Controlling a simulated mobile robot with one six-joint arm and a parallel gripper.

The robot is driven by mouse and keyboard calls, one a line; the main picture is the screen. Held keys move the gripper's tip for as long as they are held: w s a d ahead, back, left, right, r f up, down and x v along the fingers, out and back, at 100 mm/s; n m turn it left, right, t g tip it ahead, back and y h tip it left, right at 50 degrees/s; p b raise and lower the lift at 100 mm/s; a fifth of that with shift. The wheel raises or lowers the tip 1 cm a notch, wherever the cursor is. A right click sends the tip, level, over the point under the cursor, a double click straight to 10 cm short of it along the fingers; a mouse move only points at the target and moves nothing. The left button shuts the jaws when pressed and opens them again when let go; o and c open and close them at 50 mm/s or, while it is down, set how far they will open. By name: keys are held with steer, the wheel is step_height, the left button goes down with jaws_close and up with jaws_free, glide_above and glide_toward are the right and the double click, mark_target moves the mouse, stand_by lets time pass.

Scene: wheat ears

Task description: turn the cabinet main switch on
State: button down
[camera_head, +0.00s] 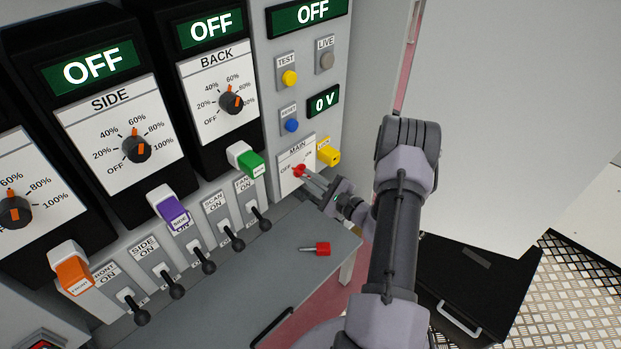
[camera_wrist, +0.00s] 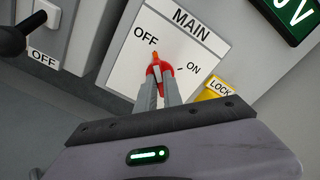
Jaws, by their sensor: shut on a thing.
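The main switch (camera_wrist: 157,66) is a small red knob with an orange pointer. It sits on a white plate (camera_wrist: 122,62) marked MAIN, OFF and ON. In the wrist view the pointer is toward the OFF mark. In the head view the switch (camera_head: 299,170) is low on the cabinet's right panel. My gripper (camera_head: 304,174) reaches it from the lower right. In the wrist view my gripper (camera_wrist: 160,80) is shut on the red knob, its two fingers covering part of it. The top display (camera_head: 311,12) reads OFF.
A yellow LOCK piece (camera_head: 329,156) sits right beside the MAIN plate. A red-handled key-like thing (camera_head: 317,249) lies on the grey shelf (camera_head: 240,292). A green tagged piece (camera_head: 248,162) and several black levers are to the left. The voltage display (camera_head: 323,101) reads 0 V.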

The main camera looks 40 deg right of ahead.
steer(key=shift+m, duration=0.3)
steer(key=m, duration=0.3)
steer(key=shift+m, duration=0.4)
steer(key=m, duration=0.4)
steer(key=shift+m+p, duration=0.3)
steer(key=m, duration=0.4)
steer(key=shift+p, duration=0.4)
steer(key=shift+m+p, duration=0.4)
steer(key=shift+m, duration=2)
steer(key=c, duration=1.5)
jaws_free()
